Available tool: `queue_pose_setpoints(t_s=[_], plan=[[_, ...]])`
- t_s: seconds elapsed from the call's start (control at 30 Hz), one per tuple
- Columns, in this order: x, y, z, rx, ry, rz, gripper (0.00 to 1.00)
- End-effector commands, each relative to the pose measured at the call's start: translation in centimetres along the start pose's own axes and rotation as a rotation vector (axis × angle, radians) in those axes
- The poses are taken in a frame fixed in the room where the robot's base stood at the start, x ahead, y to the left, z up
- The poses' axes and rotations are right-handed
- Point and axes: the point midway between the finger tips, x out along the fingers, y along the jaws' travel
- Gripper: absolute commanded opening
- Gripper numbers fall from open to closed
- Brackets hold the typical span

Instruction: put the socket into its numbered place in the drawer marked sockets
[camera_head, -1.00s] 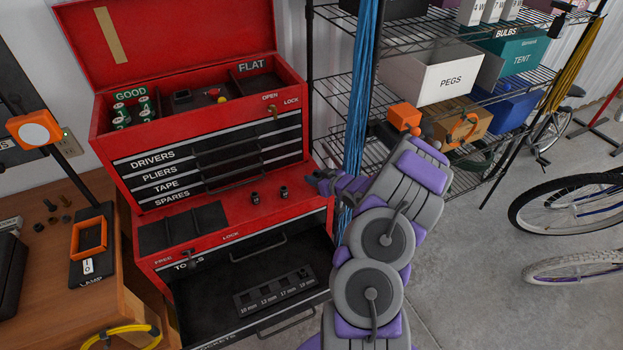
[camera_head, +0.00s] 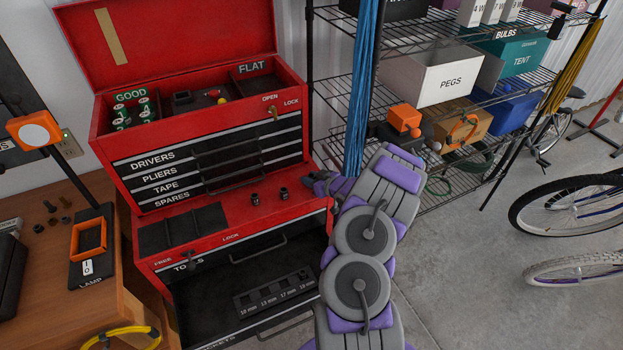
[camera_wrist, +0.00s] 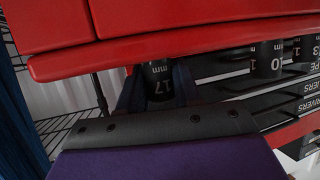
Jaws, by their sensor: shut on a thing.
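A dark socket marked 17 mm (camera_wrist: 160,80) is held between the dark fingers of my gripper (camera_wrist: 157,88) in the wrist view. In the head view my gripper (camera_head: 313,183) is at the right end of the red chest's ledge, and the held socket cannot be made out there. The bottom drawer (camera_head: 205,318) is open; its front label is partly cut off and ends in "CKETS". Inside it lies a dark holder (camera_head: 275,291) with places marked 10, 13, 17 and 19 mm.
Two other sockets stand on the red ledge (camera_head: 225,228); the wrist view shows a 10 socket (camera_wrist: 267,60) and a 13 socket (camera_wrist: 308,48). A wire shelf (camera_head: 430,120) stands close on the right. A wooden bench (camera_head: 50,270) is on the left.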

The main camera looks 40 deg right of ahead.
Motion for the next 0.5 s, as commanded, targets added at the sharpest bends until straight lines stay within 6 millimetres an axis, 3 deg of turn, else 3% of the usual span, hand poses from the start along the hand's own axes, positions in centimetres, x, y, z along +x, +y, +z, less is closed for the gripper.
queue_pose_setpoints(t_s=[0.07,0.1,0.33,0.5], plan=[[0.06,0.02,0.2,0.001,-0.001,0.0,0.0],[0.07,0.03,0.19,0.0,0.0,0.001,0.36],[0.07,0.02,0.19,0.0,0.0,0.0,0.58],[0.07,0.02,0.21,0.0,-0.001,0.0,0.59]])
